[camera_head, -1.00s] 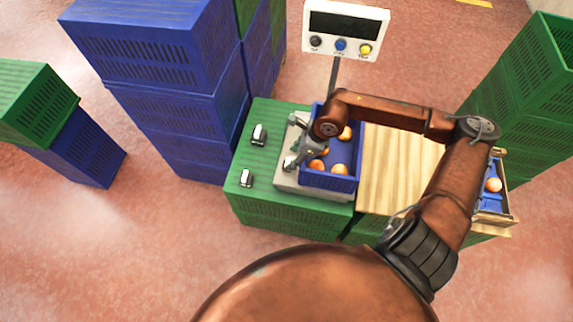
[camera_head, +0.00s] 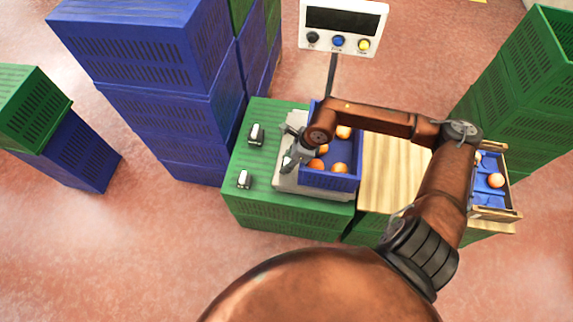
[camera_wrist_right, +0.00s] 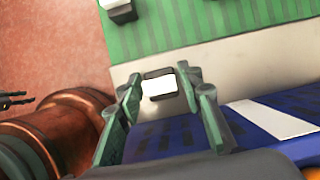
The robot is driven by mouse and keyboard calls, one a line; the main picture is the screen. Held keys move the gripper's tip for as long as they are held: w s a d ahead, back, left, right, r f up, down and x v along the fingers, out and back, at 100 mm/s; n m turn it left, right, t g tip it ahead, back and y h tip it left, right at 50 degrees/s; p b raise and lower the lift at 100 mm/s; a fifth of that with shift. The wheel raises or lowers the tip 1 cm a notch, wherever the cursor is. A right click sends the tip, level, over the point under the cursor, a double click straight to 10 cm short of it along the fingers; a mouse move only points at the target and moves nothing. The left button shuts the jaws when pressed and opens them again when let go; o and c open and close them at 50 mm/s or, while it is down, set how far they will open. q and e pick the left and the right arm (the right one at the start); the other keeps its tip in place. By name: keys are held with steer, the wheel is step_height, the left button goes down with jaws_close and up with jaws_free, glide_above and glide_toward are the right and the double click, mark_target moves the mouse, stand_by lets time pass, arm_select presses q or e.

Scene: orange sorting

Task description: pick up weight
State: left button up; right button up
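A small black weight with a white top (camera_wrist_right: 160,84) sits on the pale metal plate of the scale (camera_wrist_right: 240,62), beside a blue crate. My right gripper (camera_wrist_right: 158,84) is open, with its green fingers on either side of this weight. The finger on the right looks very near it; contact cannot be told. In the head view my right gripper (camera_head: 290,158) is over the left part of the scale and hides most of this weight. Two more weights (camera_head: 256,135) (camera_head: 244,180) stand on the green crate top (camera_head: 240,207).
The blue crate (camera_head: 330,182) on the scale holds several oranges. The scale's display (camera_head: 343,22) stands behind on a post. A wooden surface (camera_head: 385,175) and a crate with oranges (camera_head: 492,212) lie to the right. Tall blue crate stacks (camera_head: 160,110) stand left.

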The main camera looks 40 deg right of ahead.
jaws_close()
